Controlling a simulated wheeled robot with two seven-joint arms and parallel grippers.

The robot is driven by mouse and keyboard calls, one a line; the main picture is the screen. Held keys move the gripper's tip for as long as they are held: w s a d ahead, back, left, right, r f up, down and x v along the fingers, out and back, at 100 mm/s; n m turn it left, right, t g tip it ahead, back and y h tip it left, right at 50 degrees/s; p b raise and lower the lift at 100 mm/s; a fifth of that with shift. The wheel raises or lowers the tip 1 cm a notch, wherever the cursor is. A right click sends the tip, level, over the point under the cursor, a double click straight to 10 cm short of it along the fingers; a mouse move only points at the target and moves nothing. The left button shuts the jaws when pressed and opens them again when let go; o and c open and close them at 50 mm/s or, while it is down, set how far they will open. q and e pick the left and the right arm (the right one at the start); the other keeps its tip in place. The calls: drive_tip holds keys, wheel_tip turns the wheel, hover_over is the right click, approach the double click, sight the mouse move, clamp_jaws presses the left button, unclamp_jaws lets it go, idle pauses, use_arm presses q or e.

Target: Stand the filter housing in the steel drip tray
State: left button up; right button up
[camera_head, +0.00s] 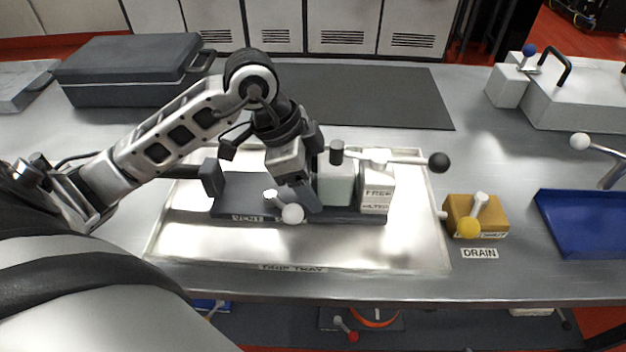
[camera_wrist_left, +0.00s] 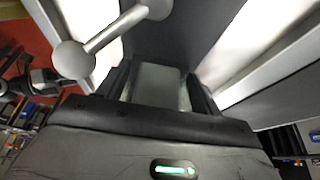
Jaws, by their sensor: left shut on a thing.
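The steel drip tray (camera_head: 215,247) lies mid-table, with a label on its front edge. A dark fixture (camera_head: 232,190) sits in it, with an upright block at its left and a white-ball lever (camera_head: 291,213) in front. The pale green-grey block that I take for the filter housing (camera_head: 336,187) stands upright over the fixture, beside a white labelled block (camera_head: 377,192). My left gripper (camera_head: 312,192) reaches down at its left side. In the left wrist view the pale block (camera_wrist_left: 157,82) is between the dark fingers, shut on it. Whether its bottom touches the fixture is hidden. My right gripper is not in view.
A black-knobbed lever (camera_head: 438,162) sticks out right from the white block. A yellow-brown drain valve (camera_head: 476,214) stands just right of the tray. A blue bin (camera_head: 590,225) is at the far right, a dark case (camera_head: 125,70) at the back left. The tray's front strip is clear.

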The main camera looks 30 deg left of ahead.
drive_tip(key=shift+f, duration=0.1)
use_arm(q)
drive_tip(key=o, duration=1.8)
drive_tip(key=shift+f, duration=0.1)
drive_tip(key=p+v, duration=0.1)
drive_tip(key=v, duration=1.1)
drive_tip(key=shift+s, duration=0.15)
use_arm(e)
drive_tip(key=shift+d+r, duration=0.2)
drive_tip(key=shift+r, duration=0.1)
